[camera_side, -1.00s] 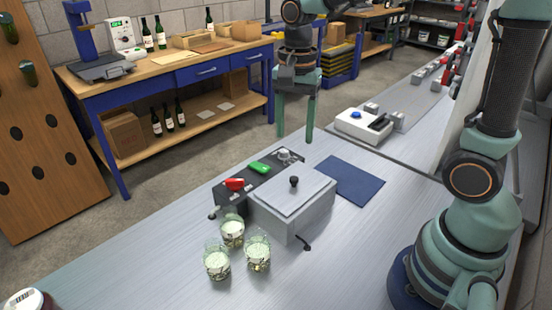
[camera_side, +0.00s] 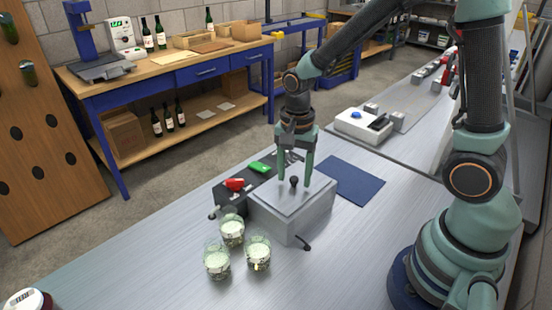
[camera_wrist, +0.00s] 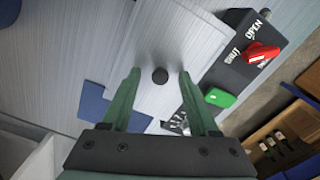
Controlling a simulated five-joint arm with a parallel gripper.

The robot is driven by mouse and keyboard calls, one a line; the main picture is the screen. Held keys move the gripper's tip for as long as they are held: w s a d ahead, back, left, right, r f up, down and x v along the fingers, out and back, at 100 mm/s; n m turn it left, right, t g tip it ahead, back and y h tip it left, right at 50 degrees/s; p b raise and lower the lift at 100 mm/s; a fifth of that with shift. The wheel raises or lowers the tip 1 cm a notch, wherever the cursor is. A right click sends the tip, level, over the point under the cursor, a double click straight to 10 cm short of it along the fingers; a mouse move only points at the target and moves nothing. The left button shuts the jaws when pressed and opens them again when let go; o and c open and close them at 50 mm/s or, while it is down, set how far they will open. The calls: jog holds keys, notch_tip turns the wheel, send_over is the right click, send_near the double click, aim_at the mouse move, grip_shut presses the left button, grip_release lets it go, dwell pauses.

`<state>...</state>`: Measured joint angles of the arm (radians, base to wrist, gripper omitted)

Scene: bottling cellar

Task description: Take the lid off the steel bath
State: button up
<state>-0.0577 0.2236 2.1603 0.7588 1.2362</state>
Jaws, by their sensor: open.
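The steel bath (camera_side: 290,225) stands on the metal bench with its flat lid (camera_side: 272,200) on top. A dark round knob (camera_side: 294,181) rises from the middle of the lid. My gripper (camera_side: 294,185) is open above the lid, its two green fingers on either side of the knob. In the wrist view the knob (camera_wrist: 160,76) shows between and just beyond the fingertips of my gripper (camera_wrist: 160,75). I cannot tell whether the fingertips touch the lid.
A control box with a red handle (camera_side: 235,184) and a green switch (camera_side: 259,167) adjoins the bath. Several glass jars (camera_side: 257,253) stand in front of it. A blue mat (camera_side: 350,182) lies bare to the right. A white device (camera_side: 362,124) stands behind the mat.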

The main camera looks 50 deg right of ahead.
grip_shut()
jog(key=shift+r, duration=0.1)
